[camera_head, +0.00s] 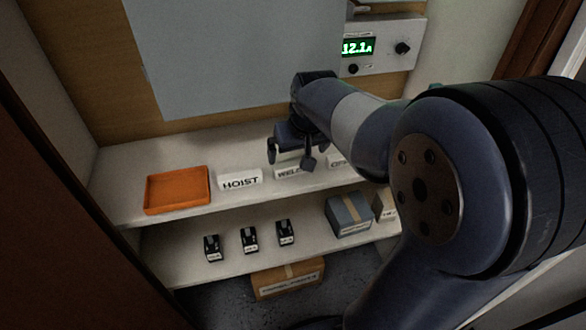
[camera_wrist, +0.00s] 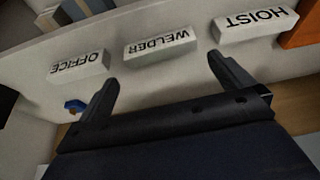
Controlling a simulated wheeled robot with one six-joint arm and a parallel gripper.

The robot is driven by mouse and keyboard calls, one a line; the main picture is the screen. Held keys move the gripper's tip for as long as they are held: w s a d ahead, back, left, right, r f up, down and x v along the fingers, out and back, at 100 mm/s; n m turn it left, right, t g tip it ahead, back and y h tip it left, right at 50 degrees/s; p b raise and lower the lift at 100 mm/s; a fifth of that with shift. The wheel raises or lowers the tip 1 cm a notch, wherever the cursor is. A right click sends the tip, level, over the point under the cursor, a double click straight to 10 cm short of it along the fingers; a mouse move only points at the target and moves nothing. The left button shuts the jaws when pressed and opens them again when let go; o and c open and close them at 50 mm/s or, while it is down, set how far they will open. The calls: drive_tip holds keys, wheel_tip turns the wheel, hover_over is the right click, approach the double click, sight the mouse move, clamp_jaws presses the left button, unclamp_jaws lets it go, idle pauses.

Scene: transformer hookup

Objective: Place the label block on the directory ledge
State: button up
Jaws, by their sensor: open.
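Three white label blocks stand in a row on the upper shelf: HOIST (camera_head: 240,180), WELDER (camera_head: 291,173) and OFFICE (camera_head: 339,161). In the wrist view they appear upside down: HOIST (camera_wrist: 256,24), WELDER (camera_wrist: 160,44) and OFFICE (camera_wrist: 80,66). My gripper (camera_head: 290,160) is open and empty, just above and behind the WELDER block. In the wrist view its fingers (camera_wrist: 163,72) point toward WELDER, with the block beyond the tips. My gripper hides part of WELDER, and my arm hides part of OFFICE, in the head view. I cannot make out the directory ledge for certain.
An orange tray (camera_head: 177,190) sits left on the upper shelf (camera_head: 130,209). The lower shelf (camera_head: 180,266) holds several small black breakers (camera_head: 249,240) and a grey-blue box (camera_head: 348,214). A cardboard box (camera_head: 287,279) is below. A meter panel (camera_head: 385,46) reads 12.1A. A small blue thing (camera_wrist: 75,105) shows near OFFICE.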

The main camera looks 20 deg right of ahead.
sight(294, 163)
drive_tip(key=b+x, duration=0.1)
drive_tip(key=x, duration=0.4)
drive_tip(key=shift+s+a+f, duration=0.1)
drive_tip(key=shift+f, duration=0.1)
drive_tip(key=c, duration=0.7)
drive_tip(key=shift+r, duration=0.15)
